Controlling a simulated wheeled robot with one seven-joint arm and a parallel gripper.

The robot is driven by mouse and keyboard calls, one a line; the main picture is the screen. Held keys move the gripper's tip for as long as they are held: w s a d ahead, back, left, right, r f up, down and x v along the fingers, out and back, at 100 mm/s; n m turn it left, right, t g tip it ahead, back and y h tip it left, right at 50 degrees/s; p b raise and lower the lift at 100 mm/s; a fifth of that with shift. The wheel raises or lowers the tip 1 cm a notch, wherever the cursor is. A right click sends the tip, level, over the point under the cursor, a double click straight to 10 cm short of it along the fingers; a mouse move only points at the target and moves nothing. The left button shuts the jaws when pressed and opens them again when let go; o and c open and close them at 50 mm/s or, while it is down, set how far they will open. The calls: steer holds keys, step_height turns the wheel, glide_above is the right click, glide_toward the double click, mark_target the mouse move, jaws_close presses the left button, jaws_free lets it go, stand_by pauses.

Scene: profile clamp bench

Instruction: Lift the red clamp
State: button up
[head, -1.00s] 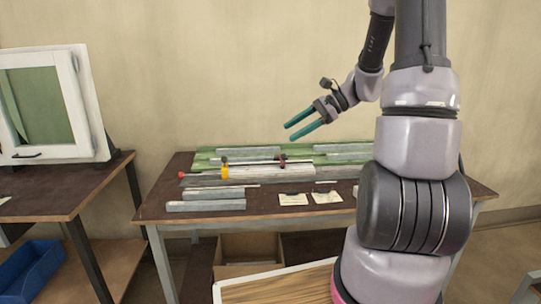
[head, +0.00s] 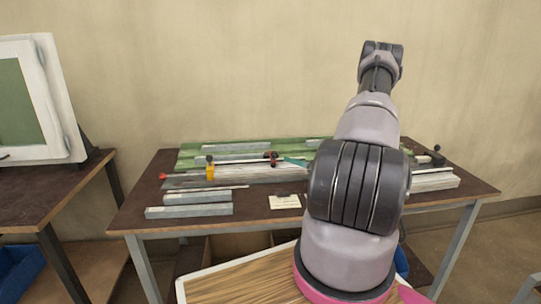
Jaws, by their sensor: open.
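The red clamp (head: 271,158) shows as a small dark-red piece at the back middle of the bench, on a thin bar above the pale profiles. How far it reaches along the bar is hard to tell. My gripper (head: 292,161) is just right of it; only the teal finger ends show, pointing left towards the clamp. The rest of the gripper is hidden behind my arm. It is open, with nothing seen between the fingers. I cannot tell whether the fingers touch the clamp.
A yellow clamp part (head: 210,170) stands left of the red one, and a red knob (head: 163,176) is at the far left. Grey profiles (head: 189,211) lie at the front left, beside a paper card (head: 285,202). A white-framed window (head: 60,95) stands on the left table.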

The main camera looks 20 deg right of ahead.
mark_target(274, 155)
steer(key=x, duration=1)
jaws_close()
steer(key=shift+s, duration=0.1)
stand_by(1.1)
